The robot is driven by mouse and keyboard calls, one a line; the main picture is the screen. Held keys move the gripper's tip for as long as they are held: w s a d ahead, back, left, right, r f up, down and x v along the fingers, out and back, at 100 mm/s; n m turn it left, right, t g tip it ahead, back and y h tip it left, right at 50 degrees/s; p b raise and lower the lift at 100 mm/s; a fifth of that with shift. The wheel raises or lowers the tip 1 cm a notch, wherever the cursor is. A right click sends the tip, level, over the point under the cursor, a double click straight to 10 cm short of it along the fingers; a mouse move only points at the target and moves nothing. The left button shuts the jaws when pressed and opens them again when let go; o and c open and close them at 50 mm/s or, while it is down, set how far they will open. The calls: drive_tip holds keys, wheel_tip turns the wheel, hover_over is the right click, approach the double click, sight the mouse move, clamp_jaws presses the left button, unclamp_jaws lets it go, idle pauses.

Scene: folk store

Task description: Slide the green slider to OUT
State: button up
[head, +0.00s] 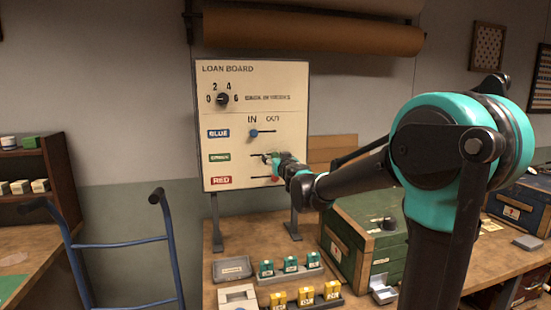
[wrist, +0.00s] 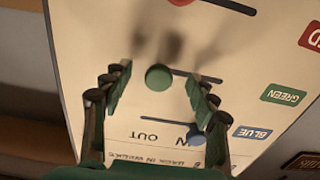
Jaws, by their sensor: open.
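The loan board (head: 290,90) stands upright with the BLUE, GREEN and RED rows under IN and OUT. The green slider (wrist: 158,77) is a round green knob, at the left end of its slot in the wrist view, in line with the OUT side. My gripper (wrist: 158,74) is open, with one finger on each side of the knob and visible gaps to both. In the head view my gripper (head: 271,158) is at the GREEN row and hides the knob. The GREEN label (head: 220,158) is left of it.
The blue knob (head: 254,133) is on the IN side, close to my right finger in the wrist view. The red knob (wrist: 181,1) is on the OUT side, beside my gripper. A green chest (head: 355,235) and several small boxes stand on the bench below.

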drive_tip(key=v, duration=0.8)
drive_tip(key=shift+s, duration=0.3)
drive_tip(key=shift+d, duration=0.1)
idle(0.4)
